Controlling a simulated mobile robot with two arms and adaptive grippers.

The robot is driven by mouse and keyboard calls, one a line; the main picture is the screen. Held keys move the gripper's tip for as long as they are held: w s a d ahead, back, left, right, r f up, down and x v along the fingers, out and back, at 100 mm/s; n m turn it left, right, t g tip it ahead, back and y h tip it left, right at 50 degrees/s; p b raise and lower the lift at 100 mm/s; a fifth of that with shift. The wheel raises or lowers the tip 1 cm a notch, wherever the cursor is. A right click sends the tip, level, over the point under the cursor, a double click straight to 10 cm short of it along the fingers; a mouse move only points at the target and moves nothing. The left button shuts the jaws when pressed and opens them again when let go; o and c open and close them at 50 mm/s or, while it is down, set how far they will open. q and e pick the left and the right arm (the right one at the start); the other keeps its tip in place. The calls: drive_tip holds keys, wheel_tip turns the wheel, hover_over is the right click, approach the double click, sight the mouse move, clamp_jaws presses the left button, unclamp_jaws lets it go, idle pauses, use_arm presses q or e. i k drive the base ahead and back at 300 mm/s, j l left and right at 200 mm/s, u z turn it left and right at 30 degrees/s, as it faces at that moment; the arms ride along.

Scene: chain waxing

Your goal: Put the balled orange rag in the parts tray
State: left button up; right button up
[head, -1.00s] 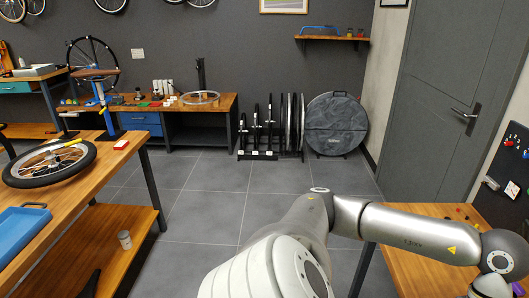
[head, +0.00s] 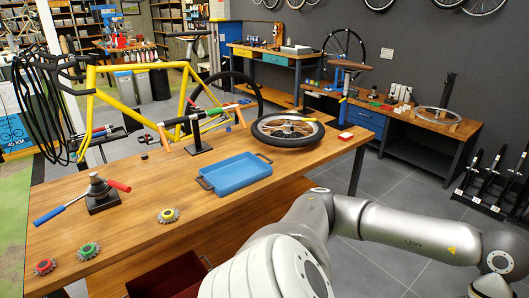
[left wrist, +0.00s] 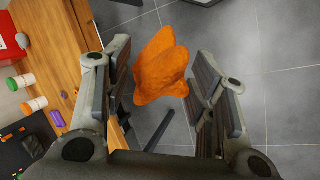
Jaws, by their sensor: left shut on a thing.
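The balled orange rag (left wrist: 163,72) is a crumpled lump between the fingers of my left gripper (left wrist: 160,62) in the left wrist view. The fingers are shut on it, and grey floor tiles show below. A shallow blue tray with dark handles, which looks like the parts tray (head: 240,185), lies on the near wooden bench in the head view. Its visible inside is empty. The rag and left gripper do not show in the head view, so they are apart from the tray. My right gripper is in neither view.
Bare wood surrounds the tray's front.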

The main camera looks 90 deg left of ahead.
sight(236, 174)
drive_tip(key=j+u, duration=0.15)
drive_tip(key=u, duration=1.45)
drive_tip(key=i+j+u, duration=0.15)
drive_tip(key=i+j, duration=0.3)
drive_tip(key=j, duration=0.2)
drive_tip(key=i+j+u, duration=0.15)
drive_tip(key=i+j, duration=0.35)
